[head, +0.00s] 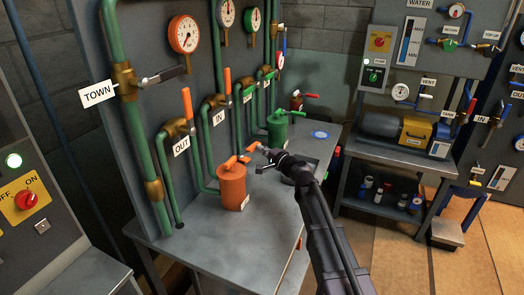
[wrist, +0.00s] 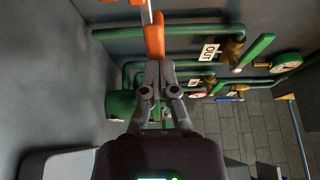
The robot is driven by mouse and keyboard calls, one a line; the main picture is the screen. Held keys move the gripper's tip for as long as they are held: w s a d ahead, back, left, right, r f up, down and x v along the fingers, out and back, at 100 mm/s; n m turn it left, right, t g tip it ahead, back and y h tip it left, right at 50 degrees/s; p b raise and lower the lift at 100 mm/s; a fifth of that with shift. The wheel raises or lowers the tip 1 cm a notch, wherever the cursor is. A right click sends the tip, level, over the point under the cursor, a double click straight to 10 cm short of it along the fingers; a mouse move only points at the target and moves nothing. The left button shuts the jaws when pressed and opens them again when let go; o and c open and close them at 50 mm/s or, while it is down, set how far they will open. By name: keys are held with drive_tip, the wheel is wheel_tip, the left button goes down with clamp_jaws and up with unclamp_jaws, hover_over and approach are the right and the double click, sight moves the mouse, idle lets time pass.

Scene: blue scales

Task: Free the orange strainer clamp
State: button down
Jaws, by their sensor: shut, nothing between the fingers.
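The orange strainer (head: 232,188) is an upright canister on the grey bench. Its orange clamp (head: 236,162) lies across the lid, with a lever end (head: 253,146) pointing right and up towards my gripper. My gripper (head: 264,152) is shut and empty, with its tips close to that lever end. In the wrist view an orange lever (wrist: 154,38) on a metal rod is just beyond the shut fingertips (wrist: 157,66). I cannot tell whether they touch it. The strainer body is out of the wrist view.
A green strainer (head: 278,130) stands behind on the same bench (head: 200,245). Green pipes with orange-handled OUT and IN valves (head: 188,104) rise along the panel to the left. A blue-white disc (head: 320,134) lies at the right. The bench front is clear.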

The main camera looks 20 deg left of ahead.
idle(0.3)
drive_tip(key=w+d+v, duration=0.1)
drive_tip(key=w+v, duration=0.2)
drive_tip(key=v, duration=1)
drive_tip(key=shift+s+d, duration=0.2)
drive_tip(key=shift+d, duration=0.35)
